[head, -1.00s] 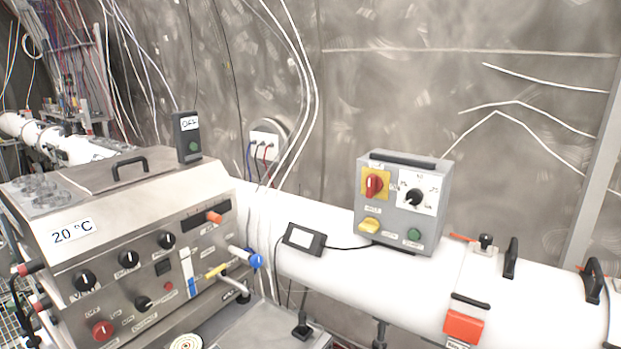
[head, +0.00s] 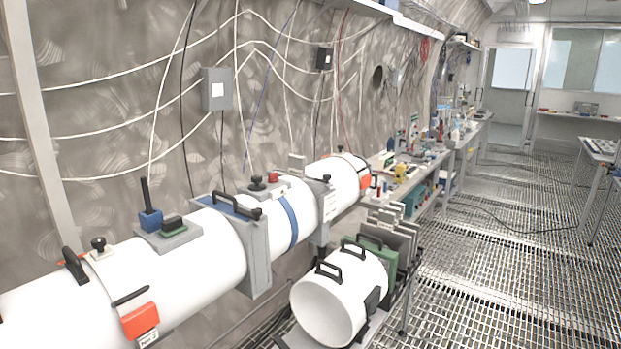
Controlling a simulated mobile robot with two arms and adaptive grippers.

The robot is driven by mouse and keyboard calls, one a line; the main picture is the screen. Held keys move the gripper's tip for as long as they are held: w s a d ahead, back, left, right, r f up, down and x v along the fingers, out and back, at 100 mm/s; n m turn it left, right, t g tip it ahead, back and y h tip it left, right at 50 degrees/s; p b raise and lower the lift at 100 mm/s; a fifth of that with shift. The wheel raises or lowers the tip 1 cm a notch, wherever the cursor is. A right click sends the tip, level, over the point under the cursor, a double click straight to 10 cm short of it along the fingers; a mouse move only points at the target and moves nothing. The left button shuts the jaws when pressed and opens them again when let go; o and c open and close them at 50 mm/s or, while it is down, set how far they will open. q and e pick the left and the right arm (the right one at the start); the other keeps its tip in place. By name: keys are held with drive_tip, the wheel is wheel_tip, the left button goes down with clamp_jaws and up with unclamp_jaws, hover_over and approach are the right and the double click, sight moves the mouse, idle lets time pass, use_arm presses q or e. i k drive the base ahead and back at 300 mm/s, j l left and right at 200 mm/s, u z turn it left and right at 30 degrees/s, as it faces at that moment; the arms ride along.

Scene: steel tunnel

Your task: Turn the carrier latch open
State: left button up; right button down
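A long white pipe (head: 190,258) runs along the left wall. An orange-red latch-like block (head: 140,320) with a small label below it sits on its near part, beneath a dark handle (head: 130,297). A second orange-red block (head: 366,182) shows at the pipe's far end. I cannot tell which part is the carrier latch, or whether either block is open. Neither of my grippers is in view.
A short white pipe section (head: 335,305) with black handles rests on a low stand right of the long pipe. Grey flanges (head: 245,240) and a blue band (head: 289,222) cross the pipe. Benches (head: 420,165) line the wall beyond. Grating floor (head: 510,260) is open at right.

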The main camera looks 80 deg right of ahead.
sight(326, 177)
drive_tip(key=z, duration=2.75)
drive_tip(key=i+l+u, duration=0.15)
drive_tip(key=u, duration=0.7)
drive_tip(key=i+l+u, duration=0.2)
drive_tip(key=l+u, duration=0.25)
drive_tip(key=l, duration=0.7)
drive_tip(key=l+u, duration=0.4)
drive_tip(key=l, duration=0.7)
